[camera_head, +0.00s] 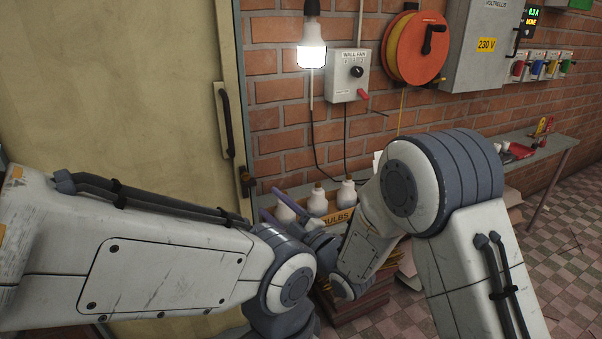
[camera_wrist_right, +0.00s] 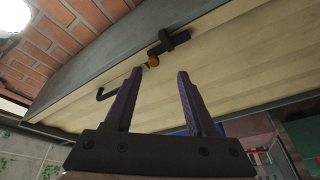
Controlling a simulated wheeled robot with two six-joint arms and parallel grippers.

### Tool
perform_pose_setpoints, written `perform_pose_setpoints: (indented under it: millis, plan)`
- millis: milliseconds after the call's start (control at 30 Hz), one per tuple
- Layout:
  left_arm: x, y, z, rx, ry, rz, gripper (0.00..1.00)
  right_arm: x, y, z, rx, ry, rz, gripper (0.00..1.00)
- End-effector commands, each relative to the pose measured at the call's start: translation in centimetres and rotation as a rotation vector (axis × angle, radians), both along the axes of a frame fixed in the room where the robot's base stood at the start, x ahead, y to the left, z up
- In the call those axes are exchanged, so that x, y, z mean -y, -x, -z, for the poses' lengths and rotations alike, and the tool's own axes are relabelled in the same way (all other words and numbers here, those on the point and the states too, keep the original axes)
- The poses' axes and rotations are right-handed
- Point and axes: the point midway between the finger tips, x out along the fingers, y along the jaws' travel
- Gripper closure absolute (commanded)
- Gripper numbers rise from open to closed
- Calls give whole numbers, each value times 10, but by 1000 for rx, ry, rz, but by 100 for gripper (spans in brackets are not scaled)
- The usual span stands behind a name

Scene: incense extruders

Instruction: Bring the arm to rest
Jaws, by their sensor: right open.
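My right arm (camera_head: 460,215) is white and grey and bends from the right side of the head view toward the middle. My right gripper (camera_head: 269,201) points left toward the door, in front of the bulb crate. In the right wrist view my right gripper (camera_wrist_right: 157,74) has its two dark purple fingers apart, with nothing between them. My left arm (camera_head: 150,260) reaches in from the left at lower height, and its wrist drops out at the bottom edge. The left gripper is not visible.
A pale door (camera_head: 110,90) with a dark handle (camera_head: 226,120) is at left. A crate labelled BULBS (camera_head: 338,217) holds several bulbs by the brick wall. A lit bulb (camera_head: 311,55) hangs near the fan switch box (camera_head: 348,75). A bench (camera_head: 545,150) stands at right, above open tiled floor (camera_head: 565,255).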

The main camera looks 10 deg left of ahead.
Motion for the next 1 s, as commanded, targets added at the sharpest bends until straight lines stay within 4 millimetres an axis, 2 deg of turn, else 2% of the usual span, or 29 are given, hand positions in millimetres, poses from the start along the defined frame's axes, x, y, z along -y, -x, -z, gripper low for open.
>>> perform_pose_setpoints:
  millis: [33, 167, 267, 367, 467, 567, 800, 900, 1000]
  plan:
    - [0, 0, -4, 0, 0, 0, 100, -1, 1, -6, -43, 22, 10, 44]
    - [0, 0, -12, 0, 0, 0, 100, 6, 4, -5, -245, 107, 73, 44]
    - [0, 0, -17, 0, 0, 0, 100, 20, 16, -1, -436, 166, 144, 44]
    - [0, 0, -23, 0, 0, 0, 100, 39, 36, 5, -631, 214, 225, 44]
    - [0, 0, -29, 0, 0, 0, 100, 63, 66, 10, -829, 254, 312, 44]
    - [0, 0, -34, 0, 0, 0, 100, 89, 104, 14, -1028, 287, 404, 44]
    - [0, 0, -47, 0, 0, 0, 100, 153, 219, 14, -1480, 370, 631, 44]
    - [0, 0, -50, 0, 0, 0, 100, 173, 261, 10, -1617, 405, 706, 44]
    - [0, 0, -52, 0, 0, 0, 100, 187, 290, 7, -1708, 434, 759, 44]
